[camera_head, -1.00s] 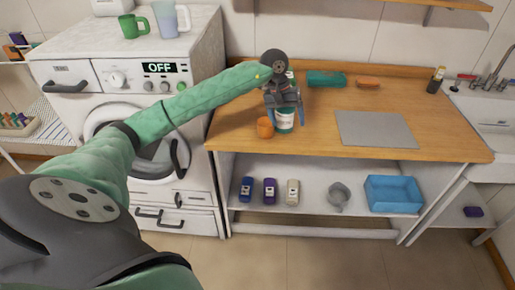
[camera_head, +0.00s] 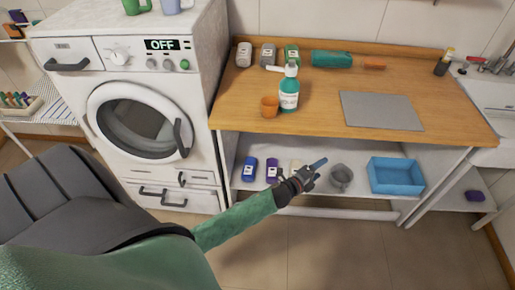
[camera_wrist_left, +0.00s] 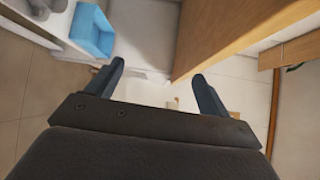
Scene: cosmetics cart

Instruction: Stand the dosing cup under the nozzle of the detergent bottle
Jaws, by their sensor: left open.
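The orange dosing cup (camera_head: 269,107) stands upright on the wooden counter, just left of the teal detergent bottle (camera_head: 289,96). The bottle is upright with a white pump top, and its nozzle (camera_head: 274,68) points left. In the picture the cup lies below the nozzle's tip; I cannot tell whether it is exactly under it in depth. My left gripper (camera_head: 315,171) is below the counter's front edge, in front of the lower shelf, away from cup and bottle. In the left wrist view, its fingers (camera_wrist_left: 158,74) are spread and empty. My right gripper is not in view.
The lower shelf holds several small bottles, a grey jug (camera_head: 341,175) and a blue bin (camera_head: 396,177), which also shows in the wrist view (camera_wrist_left: 92,32). More bottles, a teal item (camera_head: 332,59) and a grey mat (camera_head: 381,111) are on the counter. A washing machine (camera_head: 144,122) stands left.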

